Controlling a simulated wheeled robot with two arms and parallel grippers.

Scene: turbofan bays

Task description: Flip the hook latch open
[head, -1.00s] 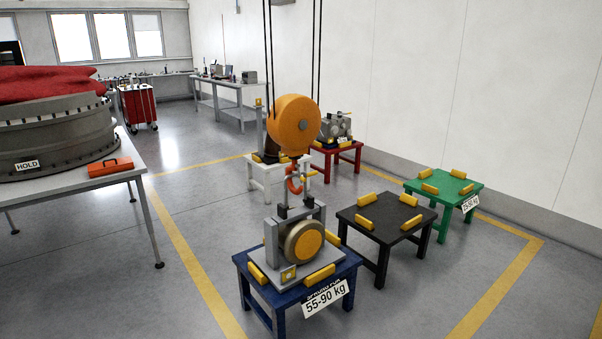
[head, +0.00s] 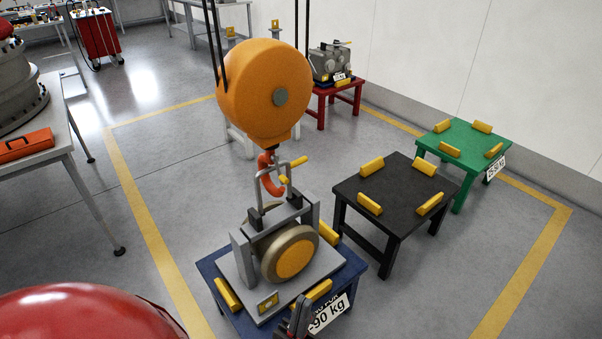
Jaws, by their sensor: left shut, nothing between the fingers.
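The red-orange hook (head: 268,172) hangs below the orange hoist block (head: 265,85). A small yellow piece, seemingly the latch lever (head: 299,161), sticks out to the right beside the hook. The grey lifting loop (head: 284,188) of the load (head: 282,248) stands at the hook and partly overlaps it. I cannot tell whether the latch is open or closed. My left gripper (head: 299,318) shows as a dark shape at the bottom edge, in front of the blue stand and well below the hook. It is shut and empty. My right gripper is not in view.
The load sits on a blue stand (head: 208,268) labelled with kg. A black stand (head: 393,195) and a green stand (head: 465,137) stand empty to the right. A red stand (head: 345,92) behind carries a grey unit. Black chains run up from the hoist block.

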